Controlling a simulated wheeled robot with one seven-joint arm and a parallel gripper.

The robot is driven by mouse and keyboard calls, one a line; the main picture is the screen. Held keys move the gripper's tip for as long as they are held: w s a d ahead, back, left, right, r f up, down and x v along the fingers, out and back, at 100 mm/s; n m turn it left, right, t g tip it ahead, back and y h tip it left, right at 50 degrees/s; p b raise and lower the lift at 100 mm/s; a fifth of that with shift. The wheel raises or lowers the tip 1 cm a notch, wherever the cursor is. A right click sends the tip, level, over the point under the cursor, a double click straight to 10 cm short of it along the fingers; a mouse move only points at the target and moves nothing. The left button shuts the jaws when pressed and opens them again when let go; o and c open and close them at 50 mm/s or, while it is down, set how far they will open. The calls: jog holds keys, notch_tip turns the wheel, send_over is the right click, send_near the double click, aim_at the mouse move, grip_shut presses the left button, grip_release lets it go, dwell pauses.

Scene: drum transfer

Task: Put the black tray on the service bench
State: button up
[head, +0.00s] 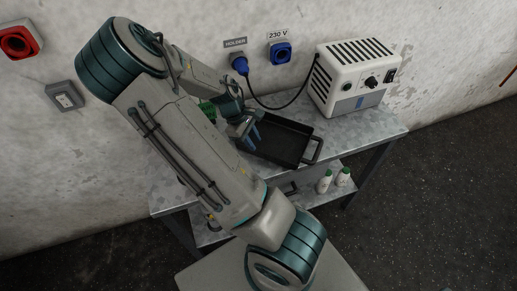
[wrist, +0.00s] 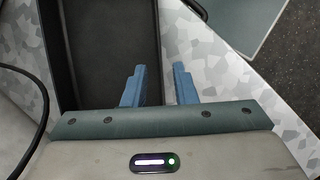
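The black tray (head: 287,138) is a shallow rectangular pan with a handle at its right end. It rests on the grey mottled bench top (head: 352,124). My gripper (head: 250,136) is at the tray's left side in the head view, fingers pointing down. In the wrist view, my gripper (wrist: 159,85) shows two blue fingers with a clear gap between them. The tray (wrist: 155,35) has its right wall running toward that gap. The left finger overlaps the tray's inside and the right finger is over the bench top. Contact with the wall cannot be told.
A white power unit (head: 355,78) stands on the bench's right part, its cable running to a blue wall plug (head: 240,65). Two white bottles (head: 325,181) stand on the lower shelf. The wall closes the back.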

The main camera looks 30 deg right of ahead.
jog(key=s+a+r+m+t+y, duration=0.35)
jog(key=a+r, duration=0.65)
jog(key=r, duration=0.4)
jog(key=s+a+r+m+t, duration=0.2)
jog(key=s+a+r, duration=0.3)
jog(key=s+r, duration=0.4)
jog(key=shift+a+r+t, duration=0.15)
jog(key=shift+r+t, duration=0.5)
jog(key=shift+t, duration=0.1)
